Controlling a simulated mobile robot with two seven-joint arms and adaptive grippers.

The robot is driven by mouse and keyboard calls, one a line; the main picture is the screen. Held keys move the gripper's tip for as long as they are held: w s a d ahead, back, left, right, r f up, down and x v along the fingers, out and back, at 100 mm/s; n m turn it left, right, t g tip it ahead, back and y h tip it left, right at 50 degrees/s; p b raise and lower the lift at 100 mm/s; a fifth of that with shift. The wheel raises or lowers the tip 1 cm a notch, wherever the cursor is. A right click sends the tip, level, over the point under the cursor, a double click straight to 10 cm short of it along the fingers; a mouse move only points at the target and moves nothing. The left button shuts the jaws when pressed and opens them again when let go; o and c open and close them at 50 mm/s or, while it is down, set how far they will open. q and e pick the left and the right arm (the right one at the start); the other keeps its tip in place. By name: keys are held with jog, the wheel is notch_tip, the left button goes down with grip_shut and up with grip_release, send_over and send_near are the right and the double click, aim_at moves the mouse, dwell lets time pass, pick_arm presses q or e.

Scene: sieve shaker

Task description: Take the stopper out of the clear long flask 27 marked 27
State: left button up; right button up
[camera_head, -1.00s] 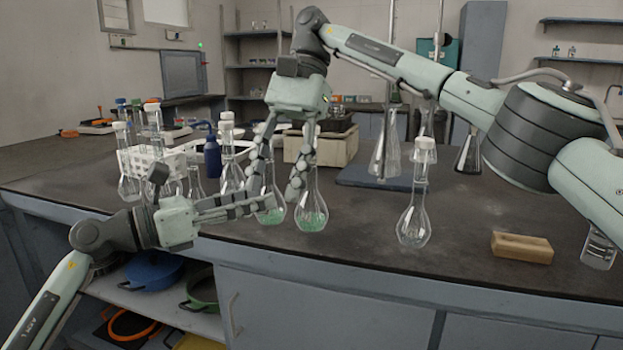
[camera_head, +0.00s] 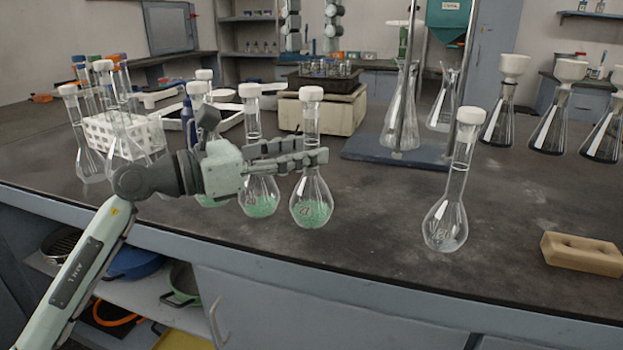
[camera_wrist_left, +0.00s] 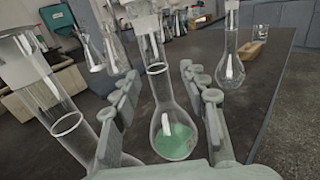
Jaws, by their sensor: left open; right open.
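Long-necked flasks with white stoppers stand on the bench; I cannot read a 27 on any. A clear, empty-looking flask (camera_head: 445,225) stands apart at right with its stopper (camera_head: 470,116) in; it also shows in the left wrist view (camera_wrist_left: 229,70). A flask with green contents (camera_head: 311,203) is stoppered too. My left gripper (camera_head: 322,150) is open with its fingers either side of that flask's neck; the wrist view shows the flask (camera_wrist_left: 172,130) between them. A second green flask (camera_head: 258,197) stands just left.
A tan block (camera_head: 582,254) lies at the right front. A white rack (camera_head: 120,133) and more glassware crowd the left. A stand base (camera_head: 395,150) and funnel-topped flasks (camera_head: 500,125) stand behind. The bench between the green and clear flasks is free.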

pick_arm(q)
jog(key=shift+x, duration=0.9)
jog(key=shift+c, duration=0.5)
grip_shut()
